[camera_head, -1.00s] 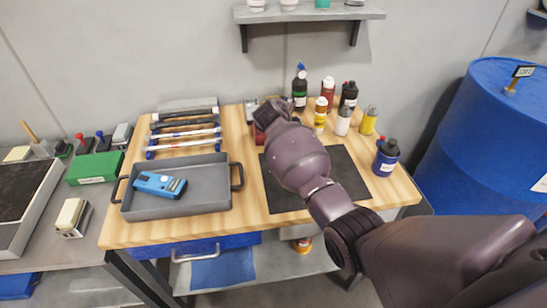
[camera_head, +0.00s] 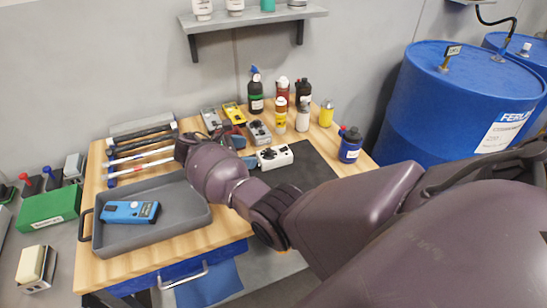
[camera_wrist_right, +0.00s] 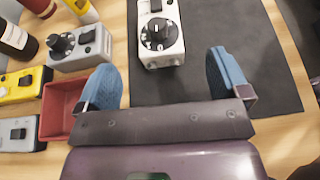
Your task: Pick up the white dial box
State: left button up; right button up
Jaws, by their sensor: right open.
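The white dial box (camera_head: 275,156), with a black dial and a black switch, lies on the dark mat (camera_head: 312,168) on the wooden table. In the right wrist view the white dial box (camera_wrist_right: 160,38) is just beyond the blue fingers, roughly centred between them, with its far end cut off by the frame. My right gripper (camera_wrist_right: 166,78) is open and empty, apart from the box. In the head view the right gripper (camera_head: 245,151) is partly hidden behind my wrist, left of the box. My left gripper is not in view.
Grey (camera_head: 259,132) and yellow (camera_head: 234,112) dial boxes stand behind, beside a red bin (camera_wrist_right: 62,108). Several bottles stand at the back right. A grey tray (camera_head: 184,237) holding a blue meter (camera_head: 130,212) is at the left. The mat right of the white box is clear.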

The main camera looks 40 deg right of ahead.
aim_at(265, 153)
jog(key=x, duration=0.3)
jog(key=shift+d+f, duration=0.1)
jog(key=shift+d, duration=0.05)
jog(key=shift+f+x, duration=0.1)
jog(key=shift+x, duration=1.2)
jog(key=shift+f+x, duration=0.15)
jog(key=shift+x, duration=1.2)
jog(key=shift+w+r, duration=0.1)
jog(key=c, duration=1.1)
jog(key=shift+c, duration=0.2)
jog(key=shift+r, duration=0.1)
